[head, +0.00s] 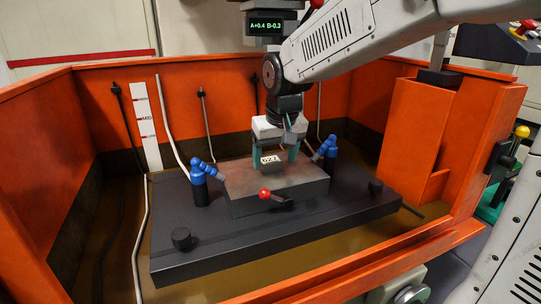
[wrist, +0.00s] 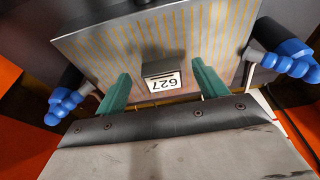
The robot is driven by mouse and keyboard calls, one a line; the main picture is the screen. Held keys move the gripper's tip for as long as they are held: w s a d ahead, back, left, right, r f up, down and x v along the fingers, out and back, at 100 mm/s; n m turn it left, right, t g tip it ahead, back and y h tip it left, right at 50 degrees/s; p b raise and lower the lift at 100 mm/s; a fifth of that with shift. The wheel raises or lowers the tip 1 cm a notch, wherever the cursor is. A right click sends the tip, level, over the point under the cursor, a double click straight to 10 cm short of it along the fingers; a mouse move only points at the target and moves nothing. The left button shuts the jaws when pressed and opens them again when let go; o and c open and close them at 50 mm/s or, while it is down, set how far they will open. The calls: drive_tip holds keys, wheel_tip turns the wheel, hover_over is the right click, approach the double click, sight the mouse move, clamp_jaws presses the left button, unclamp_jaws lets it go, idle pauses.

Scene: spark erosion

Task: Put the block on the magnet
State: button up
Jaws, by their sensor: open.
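The block (head: 271,163) is small and dark grey with a white number label; it also shows in the wrist view (wrist: 152,69), label reading 627. It appears to rest on top of the magnet (head: 285,192), a grey rectangular plate with a red-knobbed lever at its front. In the wrist view the magnet's top (wrist: 110,52) has yellowish stripes. My gripper (head: 274,157) is open above the magnet, its two green fingers on either side of the block. In the wrist view the gripper (wrist: 161,75) shows gaps between the fingers and the block. The block's underside is hidden.
Blue-jointed nozzles (head: 198,184) and (head: 325,151) stand left and right of the magnet. The dark table (head: 210,251) has round black knobs near its corners. Orange tank walls (head: 26,195) surround it. A black head with a green display (head: 266,26) hangs behind my arm.

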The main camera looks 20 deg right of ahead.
drive_tip(key=s+d+f+g, duration=0.1)
drive_tip(key=s+d+g, duration=0.1)
drive_tip(key=s, duration=2.5)
drive_tip(key=shift+d, duration=0.55)
drive_tip(key=shift+f, duration=0.1)
